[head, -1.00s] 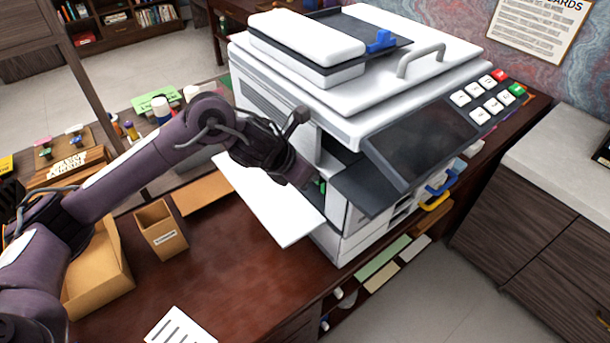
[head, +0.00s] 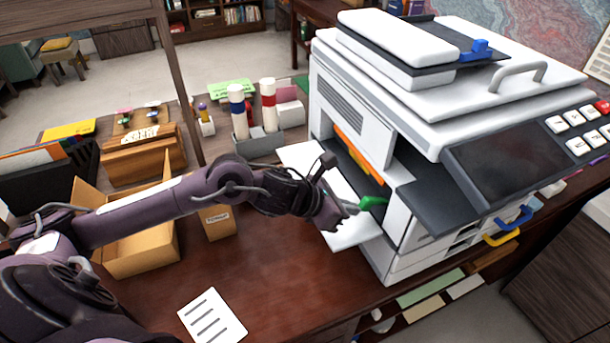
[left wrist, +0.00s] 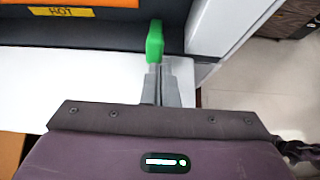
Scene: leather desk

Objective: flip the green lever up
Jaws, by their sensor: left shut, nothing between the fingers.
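The green lever (head: 372,202) sticks out at the open front of the white copier (head: 400,131), at the right end of the dark opening. My left gripper (head: 350,208) is shut and empty, with its fingertips right at the lever. In the left wrist view the lever (left wrist: 155,44) stands just past the tips of the closed fingers (left wrist: 160,76). The tips look to be touching it or very close; I cannot tell which. My right gripper is not in view.
An orange part (head: 357,166) lies inside the opening, near a yellow HOT label (left wrist: 62,12). A white tray (head: 300,158) juts out below. Cardboard boxes (head: 140,255) and a paper sheet (head: 213,318) are on the desk. The desk front is mostly clear.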

